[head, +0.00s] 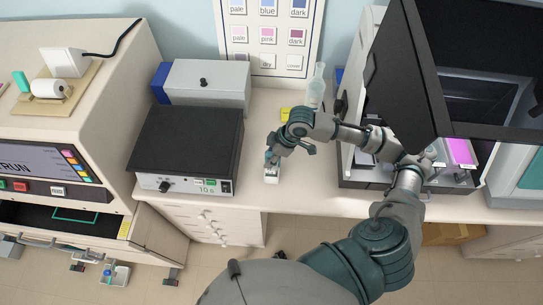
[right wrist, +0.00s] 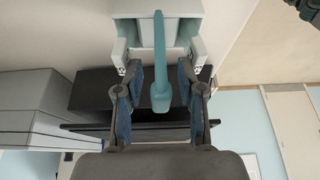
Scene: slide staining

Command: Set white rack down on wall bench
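The white rack (head: 271,178) is at the wall bench (head: 313,198), just right of the black-topped timer box, near the front edge. It looks upright; its underside is hidden, so I cannot see the contact with the bench. In the right wrist view the pale rack (right wrist: 120,30) has a teal handle (right wrist: 160,65) that stands up toward the camera. My right gripper (head: 272,158) is directly over the rack. In the right wrist view its fingers (right wrist: 160,78) are spread on both sides of the handle, with a gap on each side. My left gripper is not in view.
The black-topped box (head: 187,140) is close left of the rack, with a grey box (head: 205,84) behind. A clear bottle (head: 316,88) and a yellow item (head: 286,114) are behind my right arm. A dark hooded machine (head: 400,90) stands right. Bench right of the rack is free.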

